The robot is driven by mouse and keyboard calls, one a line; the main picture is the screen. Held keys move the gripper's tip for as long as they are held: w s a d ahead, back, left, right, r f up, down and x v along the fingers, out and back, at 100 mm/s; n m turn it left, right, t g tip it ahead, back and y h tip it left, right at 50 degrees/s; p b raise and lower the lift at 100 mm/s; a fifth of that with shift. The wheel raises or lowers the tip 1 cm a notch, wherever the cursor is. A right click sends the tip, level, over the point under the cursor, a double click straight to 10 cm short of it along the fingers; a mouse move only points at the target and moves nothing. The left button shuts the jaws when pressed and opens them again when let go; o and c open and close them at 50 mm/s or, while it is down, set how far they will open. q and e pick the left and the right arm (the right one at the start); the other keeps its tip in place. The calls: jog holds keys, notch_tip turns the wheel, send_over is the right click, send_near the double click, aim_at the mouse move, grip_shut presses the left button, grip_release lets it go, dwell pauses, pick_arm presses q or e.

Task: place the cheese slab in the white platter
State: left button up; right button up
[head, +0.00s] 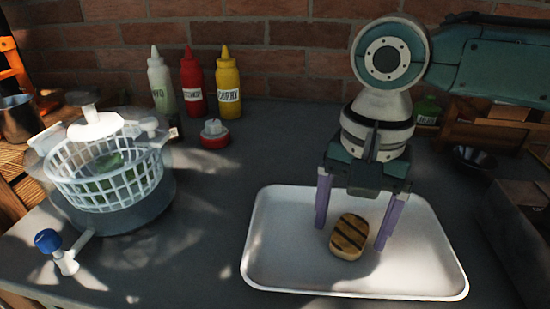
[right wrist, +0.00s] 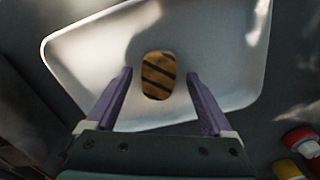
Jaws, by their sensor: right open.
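The cheese slab (head: 349,236) is a small yellow-tan block with dark grill stripes. It lies on the white platter (head: 285,262), a wide rounded tray on the grey table. In the right wrist view the slab (right wrist: 158,76) shows on the platter (right wrist: 88,50), ahead of and between the fingers. My right gripper (head: 350,232) is open, with its purple fingers pointing down on either side of the slab. In the right wrist view a gap shows between each finger and the slab. My left gripper is not in view.
A white salad spinner basket (head: 105,182) stands at the left. Mayo (head: 161,82), ketchup (head: 193,85) and curry (head: 228,85) bottles stand at the back, with a red-and-white lidded item (head: 214,134) before them. A dark box (head: 518,225) stands right of the platter.

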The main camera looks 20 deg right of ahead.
aim_at(348, 234)
notch_tip(348, 234, up, 11)
jog(key=p, duration=0.2)
jog(key=s+a+f+n+y, duration=0.1)
jog(key=s+a+f+n, duration=0.1)
jog(key=a+n, duration=0.1)
jog(key=s+a+f+n+t, duration=0.1)
jog(key=s+a+f+n, duration=0.1)
jog(key=s+a+n, duration=0.1)
jog(key=s+a+f+n+t+y, duration=0.1)
jog(key=s+a+f+n, duration=0.1)
jog(key=a+f, duration=0.1)
jog(key=shift+s+a+n+y, duration=0.25)
jog(key=shift+a+n+y, duration=0.05)
jog(key=shift+a+n, duration=0.15)
jog(key=s+d+f+n+t+h, duration=0.1)
jog(key=s+d+n+h, duration=0.1)
jog(key=s+d, duration=0.5)
jog(key=shift+s+f+n+t, duration=0.15)
jog(key=shift+s+n+t, duration=0.15)
jog(key=shift+s+n, duration=0.35)
